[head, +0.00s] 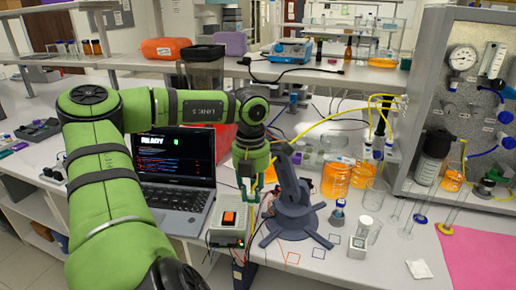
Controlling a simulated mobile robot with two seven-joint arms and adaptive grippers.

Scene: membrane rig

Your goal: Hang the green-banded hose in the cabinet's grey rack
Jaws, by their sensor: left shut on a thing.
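My left gripper (249,185) points down at the middle of the bench, beside a grey box with an orange switch. It is shut on a thin hose, mostly hidden by the fingers and wrist; a teal-green bit and a yellow strand show beside the fingers. I cannot make out the green band clearly. A grey speckled cabinet (427,75) with a gauge and blue fittings stands at the right. I cannot pick out its grey rack for certain. My right gripper is not in view.
A dark blue-grey jointed stand (292,205) is just right of my gripper. A laptop (177,165) is to its left. Yellow tubing (335,122) crosses behind. Glass beakers with orange liquid (337,180) stand before the cabinet. A pink mat (485,262) lies front right.

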